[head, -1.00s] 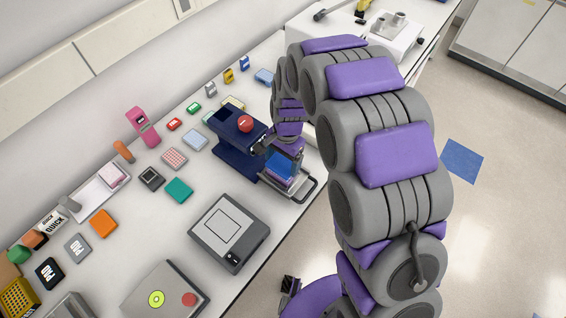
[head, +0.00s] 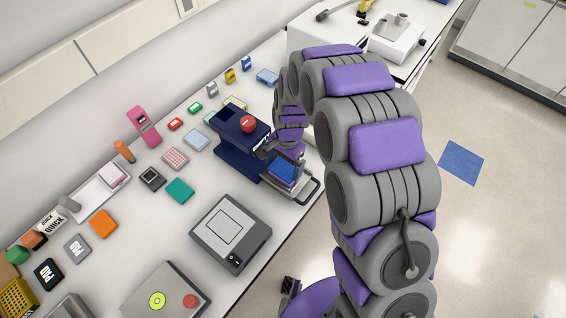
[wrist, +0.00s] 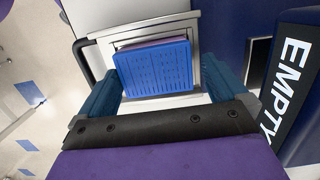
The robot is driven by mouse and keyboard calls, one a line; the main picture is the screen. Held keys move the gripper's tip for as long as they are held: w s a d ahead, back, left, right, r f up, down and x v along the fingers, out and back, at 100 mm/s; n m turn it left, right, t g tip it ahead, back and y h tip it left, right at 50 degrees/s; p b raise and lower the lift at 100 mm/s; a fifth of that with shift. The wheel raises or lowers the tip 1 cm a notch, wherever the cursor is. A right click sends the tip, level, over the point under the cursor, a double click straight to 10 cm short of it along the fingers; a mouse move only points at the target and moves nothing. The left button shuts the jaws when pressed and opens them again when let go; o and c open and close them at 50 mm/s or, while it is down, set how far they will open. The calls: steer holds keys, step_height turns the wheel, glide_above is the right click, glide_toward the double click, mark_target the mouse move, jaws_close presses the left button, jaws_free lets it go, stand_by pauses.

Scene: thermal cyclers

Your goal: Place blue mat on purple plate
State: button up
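The blue mat (wrist: 155,68), a slotted rectangle, lies over the purple plate (wrist: 150,43) in the wrist view. Only a thin purple strip shows past the mat's far edge. The mat also shows in the head view (head: 283,172), at the front of the dark blue machine (head: 240,140). Both sit over the machine's metal tray (wrist: 190,32). My gripper (wrist: 158,82) has its teal fingers spread on either side of the mat. A gap shows on the right side; contact on the left is unclear.
The dark blue machine with a red knob (head: 247,124) and an "EMPTY" label (wrist: 290,75) stands close beside my gripper. A grey device (head: 230,233) stands nearer on the bench. Several small coloured blocks lie to the left. The bench edge runs beside the tray.

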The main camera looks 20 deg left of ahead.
steer(key=shift+d, duration=0.45)
step_height(320, 180, up, 12)
steer(key=w+p, duration=0.1)
steer(key=shift+w+d, duration=0.15)
steer(key=shift+w, duration=0.2)
steer(key=s+d+r+n, duration=0.1)
steer(key=s+d+r, duration=0.4)
steer(key=d, duration=0.3)
steer(key=s+d+r+n, duration=0.1)
steer(key=s+d+r, duration=0.35)
steer(key=d, duration=0.35)
steer(key=s+d+r+n, duration=0.1)
steer(key=s+d, duration=0.4)
steer(key=s, duration=0.4)
steer(key=s+d+r+n, duration=0.1)
steer(key=s+d, duration=0.4)
steer(key=s, duration=0.5)
steer(key=shift+h, duration=0.3)
steer(key=shift+f, duration=0.15)
